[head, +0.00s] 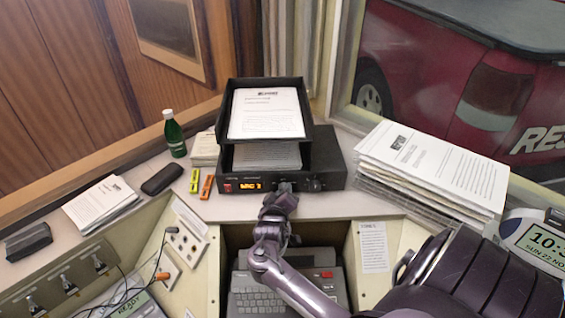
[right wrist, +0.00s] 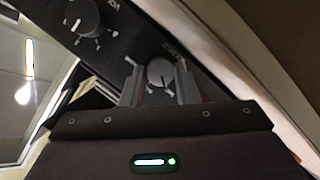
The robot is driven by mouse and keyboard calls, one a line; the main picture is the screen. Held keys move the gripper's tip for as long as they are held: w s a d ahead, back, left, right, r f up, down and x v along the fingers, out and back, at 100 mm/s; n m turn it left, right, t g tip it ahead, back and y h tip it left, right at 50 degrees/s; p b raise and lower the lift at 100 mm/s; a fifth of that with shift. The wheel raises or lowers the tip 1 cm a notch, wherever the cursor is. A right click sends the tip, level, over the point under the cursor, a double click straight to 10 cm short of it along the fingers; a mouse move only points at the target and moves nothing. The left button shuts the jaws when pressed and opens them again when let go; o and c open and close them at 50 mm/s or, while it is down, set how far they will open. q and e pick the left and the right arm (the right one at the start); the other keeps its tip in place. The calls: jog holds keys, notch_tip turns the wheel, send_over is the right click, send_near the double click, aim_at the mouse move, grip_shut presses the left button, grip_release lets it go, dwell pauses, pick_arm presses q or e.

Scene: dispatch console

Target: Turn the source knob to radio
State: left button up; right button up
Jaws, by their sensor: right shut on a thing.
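The black audio unit (head: 326,160) stands on the back counter with an orange display (head: 251,185) that seems to read "MIC" and one more character, too small to be sure of. My right gripper (head: 283,187) is at its front panel and covers the source knob in the head view. In the right wrist view the source knob (right wrist: 160,73), round and grey, sits between the two fingertips of my right gripper (right wrist: 159,84), which is shut on it. A second knob (right wrist: 83,15), marked VOL, is apart from the fingers. My left gripper is not in view.
A black paper tray (head: 308,110) stands on the unit. A tall paper stack (head: 430,165) is to the right, and a green bottle (head: 174,133) to the left. Below are a keyboard (head: 258,303) in a recess and a clock (head: 540,240) at far right.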

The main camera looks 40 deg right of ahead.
jog(key=shift+s+m+y, duration=0.1)
jog(key=shift+m+y, duration=0.3)
jog(key=shift+m, duration=0.4)
jog(key=shift+d+m+t+y, duration=0.1)
jog(key=shift+m+t+y, duration=0.45)
jog(key=shift+m, duration=0.45)
jog(key=shift+s+d+m+t+y+b, duration=0.1)
jog(key=shift+m+t+y+b, duration=0.4)
jog(key=shift+m, duration=0.7)
jog(key=shift+m+t+y+b, duration=0.35)
jog(key=shift+m+y, duration=0.1)
jog(key=shift+m, duration=0.35)
jog(key=o, duration=1)
jog(key=shift+c, duration=0.2)
jog(key=shift+s, duration=0.1)
